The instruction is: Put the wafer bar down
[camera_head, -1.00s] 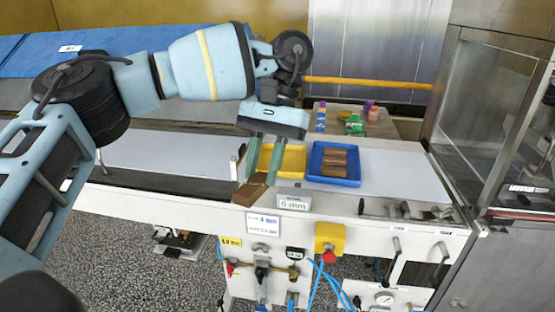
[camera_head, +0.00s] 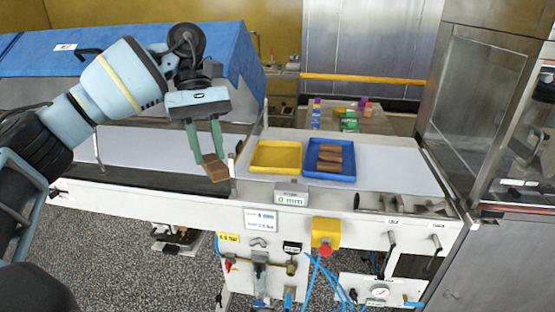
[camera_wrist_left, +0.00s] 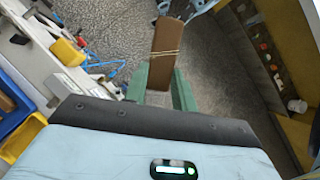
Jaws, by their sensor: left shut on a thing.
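The wafer bar (camera_head: 215,168) is a brown block held between the green fingers of my left gripper (camera_head: 208,155). In the head view it is over the front edge of the white machine top, left of the yellow tray (camera_head: 275,168). In the left wrist view the wafer bar (camera_wrist_left: 165,62) sticks out beyond the fingertips, with thin light lines across it. The yellow tray looks empty. The blue tray (camera_head: 313,174) beside it holds several brown bars (camera_head: 330,158). My right gripper does not show.
A display box reading "0 mm" (camera_head: 291,193) stands in front of the trays. Metal pieces lie in a recess (camera_head: 400,204) at the front right. Small coloured bottles (camera_head: 349,122) stand behind the trays. White surface (camera_head: 395,172) is clear right of the blue tray.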

